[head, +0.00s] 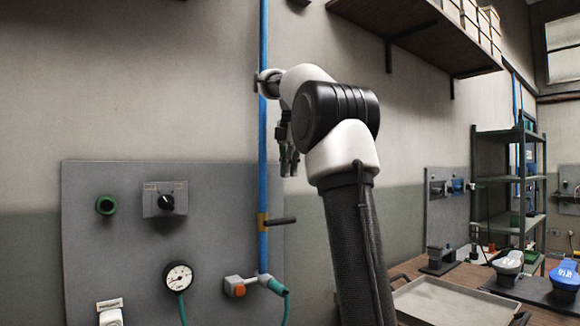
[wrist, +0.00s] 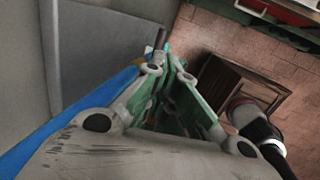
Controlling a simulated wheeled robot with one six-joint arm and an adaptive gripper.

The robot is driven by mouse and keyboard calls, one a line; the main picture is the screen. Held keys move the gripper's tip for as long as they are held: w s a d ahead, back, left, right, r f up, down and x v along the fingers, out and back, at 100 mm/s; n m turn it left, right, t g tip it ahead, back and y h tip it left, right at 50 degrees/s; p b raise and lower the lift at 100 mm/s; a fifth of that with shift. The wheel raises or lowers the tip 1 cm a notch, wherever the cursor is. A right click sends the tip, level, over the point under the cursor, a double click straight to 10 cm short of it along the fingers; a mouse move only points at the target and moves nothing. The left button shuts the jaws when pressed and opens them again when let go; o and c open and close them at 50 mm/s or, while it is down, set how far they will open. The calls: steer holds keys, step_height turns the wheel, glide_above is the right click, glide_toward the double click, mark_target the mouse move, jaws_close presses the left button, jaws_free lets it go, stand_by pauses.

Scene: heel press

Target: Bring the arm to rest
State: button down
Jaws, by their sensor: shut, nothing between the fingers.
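My arm (head: 345,150) is raised in the middle of the head view, in front of the wall and bent over at the top. My gripper (head: 289,160) hangs below its wrist, fingers pointing down, just right of the blue pipe. The gripper also shows in the wrist view (wrist: 172,68), with its fingers together and nothing seen between them.
A blue vertical pipe (head: 262,130) with a dark lever (head: 282,221) runs close beside my gripper. A grey panel (head: 120,235) carries a knob (head: 166,202) and a gauge (head: 178,277). A wall shelf (head: 420,35) is above right. A tray (head: 450,300) lies on the workbench below right.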

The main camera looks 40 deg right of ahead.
steer(key=shift+s+r, duration=0.1)
steer(key=shift+r, duration=0.4)
step_height(320, 180, down, 7)
steer(key=w+m, duration=0.2)
steer(key=m, duration=0.7)
steer(key=s+a+f+m, duration=0.3)
steer(key=s+f+m, duration=0.2)
steer(key=s+a+f+m, duration=0.1)
steer(key=s+a+f, duration=0.2)
steer(key=s+f, duration=0.2)
steer(key=s+a+f+m+t, duration=0.1)
steer(key=s+a+f, duration=0.3)
steer(key=s, duration=0.7)
steer(key=s+a+f+m+t, duration=0.1)
steer(key=s+a+f+m, duration=0.1)
steer(key=s+f, duration=0.4)
steer(key=shift+s+a+y, duration=0.4)
steer(key=shift+s+a, duration=0.25)
steer(key=shift+s, duration=0.95)
